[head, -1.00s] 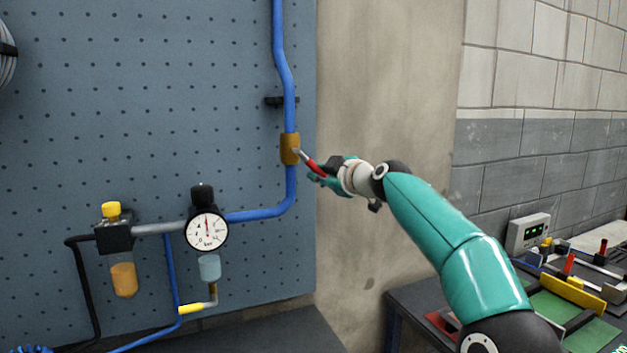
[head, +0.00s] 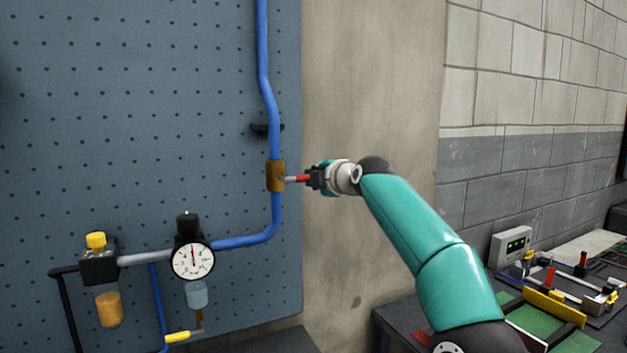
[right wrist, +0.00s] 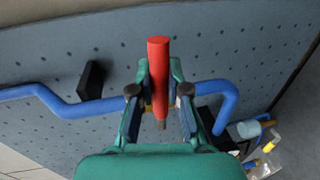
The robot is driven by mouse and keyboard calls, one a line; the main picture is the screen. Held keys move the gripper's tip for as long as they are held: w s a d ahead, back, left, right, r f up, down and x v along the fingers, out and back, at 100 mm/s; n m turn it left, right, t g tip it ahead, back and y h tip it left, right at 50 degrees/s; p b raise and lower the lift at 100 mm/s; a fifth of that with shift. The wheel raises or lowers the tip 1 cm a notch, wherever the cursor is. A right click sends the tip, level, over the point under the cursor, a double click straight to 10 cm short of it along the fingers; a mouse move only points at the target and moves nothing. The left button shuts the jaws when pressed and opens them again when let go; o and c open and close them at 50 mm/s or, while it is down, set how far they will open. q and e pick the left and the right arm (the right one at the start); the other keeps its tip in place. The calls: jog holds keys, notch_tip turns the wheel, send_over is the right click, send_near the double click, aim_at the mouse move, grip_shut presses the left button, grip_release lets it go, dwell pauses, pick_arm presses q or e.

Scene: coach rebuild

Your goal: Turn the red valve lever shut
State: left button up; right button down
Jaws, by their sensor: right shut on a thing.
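The brass valve body (head: 275,175) sits on the vertical blue pipe near the right edge of the pegboard in the head view. Its red lever (head: 301,179) points to the right, about level and across the pipe. My right gripper (head: 312,179) is shut on the lever's red grip. In the right wrist view the red lever (right wrist: 158,75) stands between the two fingers (right wrist: 160,95), with its end sticking out past them. My left gripper is not in view.
A pressure gauge (head: 193,260) and a filter bowl (head: 109,308) hang on the pegboard (head: 130,120) at lower left. A black bracket (head: 262,128) holds the pipe above the valve. A workbench with a green board (head: 535,330) and a grey meter box (head: 511,243) stands at right.

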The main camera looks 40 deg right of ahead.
jog(key=shift+a, duration=0.15)
dwell(0.3)
jog(key=c, duration=1.1)
grip_release()
jog(key=shift+a, duration=0.1)
jog(key=shift+r, duration=0.1)
jog(key=v, duration=1.1)
jog(key=shift+s+a, duration=0.1)
jog(key=shift+s, duration=0.25)
